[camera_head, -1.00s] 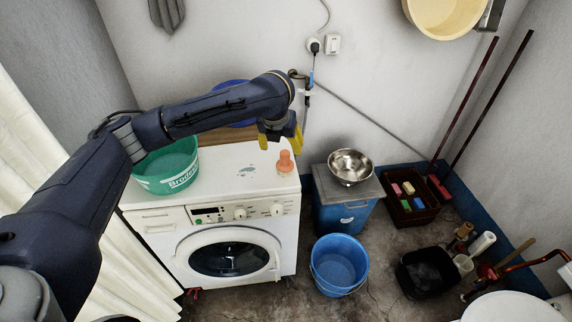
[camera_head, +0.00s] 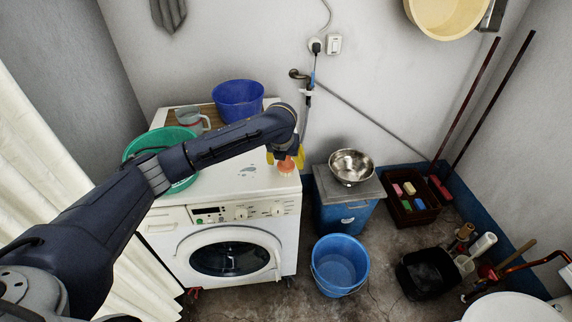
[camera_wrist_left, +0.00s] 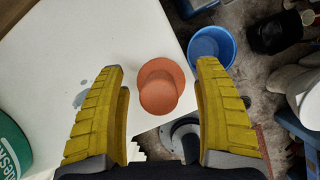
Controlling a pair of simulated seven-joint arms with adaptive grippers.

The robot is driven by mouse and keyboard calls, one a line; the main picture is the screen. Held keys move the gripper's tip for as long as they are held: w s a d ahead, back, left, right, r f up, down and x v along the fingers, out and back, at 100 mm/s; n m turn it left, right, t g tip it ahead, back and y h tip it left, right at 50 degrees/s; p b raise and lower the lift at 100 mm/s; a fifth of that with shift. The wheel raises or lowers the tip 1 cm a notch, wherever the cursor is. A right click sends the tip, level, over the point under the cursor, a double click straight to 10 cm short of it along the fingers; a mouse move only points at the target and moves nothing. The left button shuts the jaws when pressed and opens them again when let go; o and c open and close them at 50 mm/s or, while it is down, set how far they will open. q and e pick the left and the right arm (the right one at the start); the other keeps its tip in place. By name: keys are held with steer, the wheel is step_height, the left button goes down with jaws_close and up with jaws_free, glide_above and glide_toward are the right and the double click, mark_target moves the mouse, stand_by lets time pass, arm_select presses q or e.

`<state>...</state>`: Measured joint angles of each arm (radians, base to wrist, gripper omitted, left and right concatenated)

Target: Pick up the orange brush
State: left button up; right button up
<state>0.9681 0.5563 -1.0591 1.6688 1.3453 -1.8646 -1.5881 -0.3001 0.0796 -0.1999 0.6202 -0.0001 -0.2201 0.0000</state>
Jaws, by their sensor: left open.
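The orange brush (camera_head: 286,166) stands on the right side of the white washing machine's top, near its right edge. In the left wrist view the brush (camera_wrist_left: 161,86) is seen from above, between and a little beyond the two yellow fingers. My left gripper (camera_head: 284,158) is open and right at the brush in the head view, partly covering it. In the wrist view the left gripper (camera_wrist_left: 160,100) shows a clear gap between each finger and the brush. My right gripper is not in view.
A green tub (camera_head: 180,184), a grey jug (camera_head: 190,118) and a blue basin (camera_head: 238,101) stand on the washing machine (camera_head: 222,180). To its right are a blue bin with a metal bowl (camera_head: 350,166) and a blue bucket (camera_head: 339,263) on the floor.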

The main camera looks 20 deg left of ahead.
arm_select(q)
steer(key=shift+x, duration=1.3)
steer(key=shift+c, duration=0.2)
steer(key=c, duration=1.2)
